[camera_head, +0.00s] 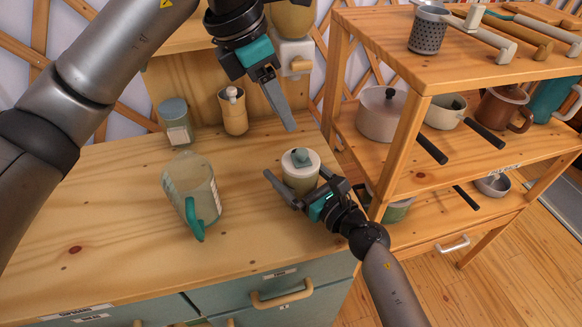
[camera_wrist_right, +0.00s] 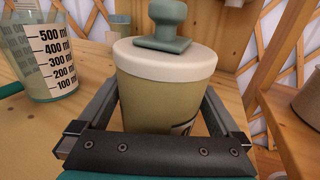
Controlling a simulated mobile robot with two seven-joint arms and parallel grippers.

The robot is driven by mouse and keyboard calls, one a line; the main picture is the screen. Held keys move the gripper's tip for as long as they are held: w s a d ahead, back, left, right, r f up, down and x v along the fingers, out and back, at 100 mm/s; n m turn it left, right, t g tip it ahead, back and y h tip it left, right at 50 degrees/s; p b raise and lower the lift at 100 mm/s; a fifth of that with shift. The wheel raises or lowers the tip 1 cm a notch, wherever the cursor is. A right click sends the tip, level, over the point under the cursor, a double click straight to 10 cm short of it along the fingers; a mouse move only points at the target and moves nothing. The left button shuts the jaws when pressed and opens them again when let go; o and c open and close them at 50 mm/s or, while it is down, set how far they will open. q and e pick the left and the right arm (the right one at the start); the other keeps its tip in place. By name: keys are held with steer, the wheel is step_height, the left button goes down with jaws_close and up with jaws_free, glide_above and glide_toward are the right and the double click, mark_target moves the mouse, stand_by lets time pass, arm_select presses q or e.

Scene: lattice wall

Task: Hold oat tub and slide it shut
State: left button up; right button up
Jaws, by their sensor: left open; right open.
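The oat tub (camera_head: 301,171) stands upright on the wooden counter, with a cream lid and a teal knob on top. In the right wrist view the tub (camera_wrist_right: 165,95) fills the middle, its lid resting on the rim and its teal knob (camera_wrist_right: 165,25) upright. My right gripper (camera_head: 301,190) is open, with its fingers on either side of the tub; whether they touch it I cannot tell. My left gripper (camera_head: 284,112) is open and empty, pointing down above and behind the tub, apart from the lid.
A measuring jug (camera_head: 190,187) with a teal handle stands left of the tub. A grey-green jar (camera_head: 175,120) and a wooden mill (camera_head: 233,112) stand at the back. A shelf unit (camera_head: 415,80) with pots rises close on the right. The counter's front left is clear.

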steer(key=shift+a, duration=0.1)
steer(key=shift+c, duration=0.2)
steer(key=c, duration=1.2)
steer(key=o, duration=1)
steer(key=shift+c, duration=0.2)
steer(key=c, duration=0.8)
